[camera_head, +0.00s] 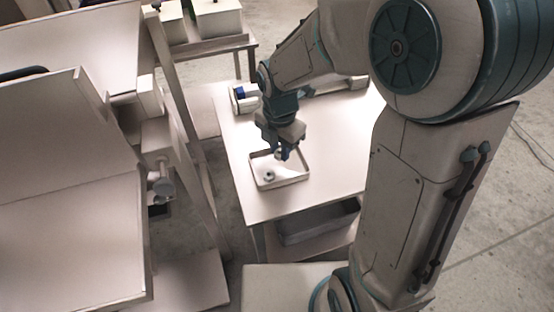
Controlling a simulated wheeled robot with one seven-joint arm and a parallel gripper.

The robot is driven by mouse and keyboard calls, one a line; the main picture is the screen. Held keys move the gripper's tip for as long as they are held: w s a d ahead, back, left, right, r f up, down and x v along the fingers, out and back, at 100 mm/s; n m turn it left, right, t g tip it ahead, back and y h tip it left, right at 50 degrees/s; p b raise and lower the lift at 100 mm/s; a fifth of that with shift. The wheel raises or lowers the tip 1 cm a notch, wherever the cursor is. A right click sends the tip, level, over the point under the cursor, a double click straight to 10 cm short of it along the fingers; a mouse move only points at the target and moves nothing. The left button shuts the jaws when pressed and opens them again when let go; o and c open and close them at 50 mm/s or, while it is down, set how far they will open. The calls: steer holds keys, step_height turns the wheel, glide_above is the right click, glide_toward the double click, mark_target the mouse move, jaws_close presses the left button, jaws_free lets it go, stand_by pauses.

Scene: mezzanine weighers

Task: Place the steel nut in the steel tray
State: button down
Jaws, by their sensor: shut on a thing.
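The steel tray (282,184) is a shallow, pale, rimmed tray on the white table. My gripper (282,155) points down over the back part of the tray, with its fingertips apart from the tray floor as far as I can tell. It is shut on a small grey thing, which looks like the steel nut (280,153); the fingers hide part of it. Another small, dark-edged round piece (269,175), also nut-like, lies inside the tray near its left side.
The white table (325,180) is bare to the right of the tray. A white and blue device (243,97) stands at its back left. A grey bin (318,223) sits on a shelf below. Large pale sloped panels (60,190) and a frame stand at the left.

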mark_target(278, 153)
steer(key=shift+s+a+f, duration=0.2)
steer(key=shift+a, duration=0.05)
steer(key=shift+f, duration=1.95)
steer(key=shift+f+b, duration=0.15)
steer(key=shift+b, duration=0.2)
steer(key=c, duration=1.2)
jaws_free()
steer(key=shift+c, duration=0.2)
